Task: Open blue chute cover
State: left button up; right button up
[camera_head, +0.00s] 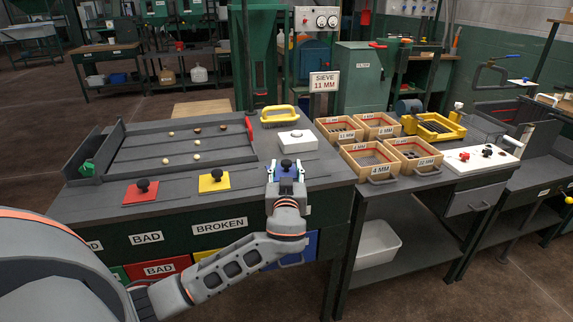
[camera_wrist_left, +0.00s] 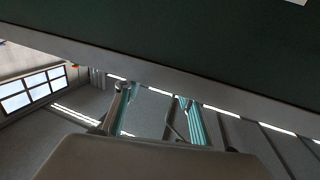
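The blue chute cover (camera_head: 284,172) lies on the near right part of the sorting table, with a black knob (camera_head: 287,163) on top. My left gripper (camera_head: 286,168) is at the cover, its two fingers apart, one on each side of the knob in the head view. The gripper hides much of the cover, and I cannot tell whether the fingers touch it. In the left wrist view the fingers (camera_wrist_left: 158,108) are spread with nothing visible held between them. My right gripper is not in view.
A yellow cover (camera_head: 214,181) and a red cover (camera_head: 141,191) with black knobs lie to the left. A walled sorting tray (camera_head: 180,152) fills the left. Wooden sieves (camera_head: 370,158) stand to the right.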

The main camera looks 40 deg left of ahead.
pick_arm(q)
jog(key=shift+x, duration=1.1)
